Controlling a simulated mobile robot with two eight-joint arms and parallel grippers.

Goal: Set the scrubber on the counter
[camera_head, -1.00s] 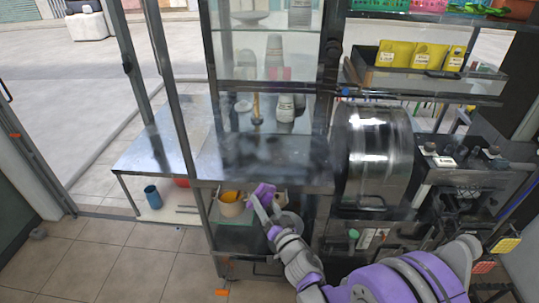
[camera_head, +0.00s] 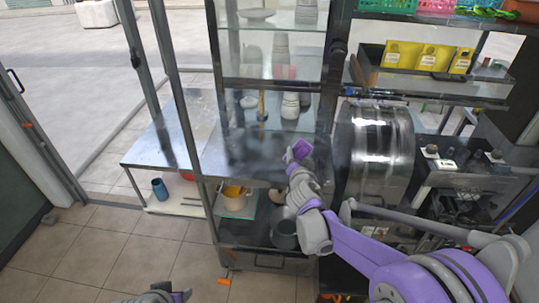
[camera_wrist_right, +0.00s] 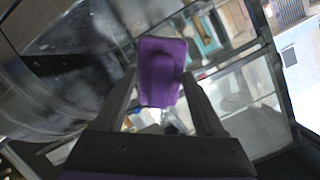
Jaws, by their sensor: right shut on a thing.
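The purple scrubber (camera_head: 298,151) is in my right gripper (camera_head: 293,163), which reaches in from the right above the front edge of the metal counter (camera_head: 245,168). In the right wrist view the scrubber (camera_wrist_right: 161,70) sits between the two dark fingers (camera_wrist_right: 160,95), and the gripper is shut on it. I cannot tell how high it is above the counter. Part of my left gripper (camera_head: 165,296) shows at the bottom edge of the head view; its fingers cannot be made out clearly.
Bottles (camera_head: 290,106) and a wooden-handled tool (camera_head: 261,105) stand at the counter's back. A shiny metal drum (camera_head: 375,145) is just right of it. The counter's front middle is clear.

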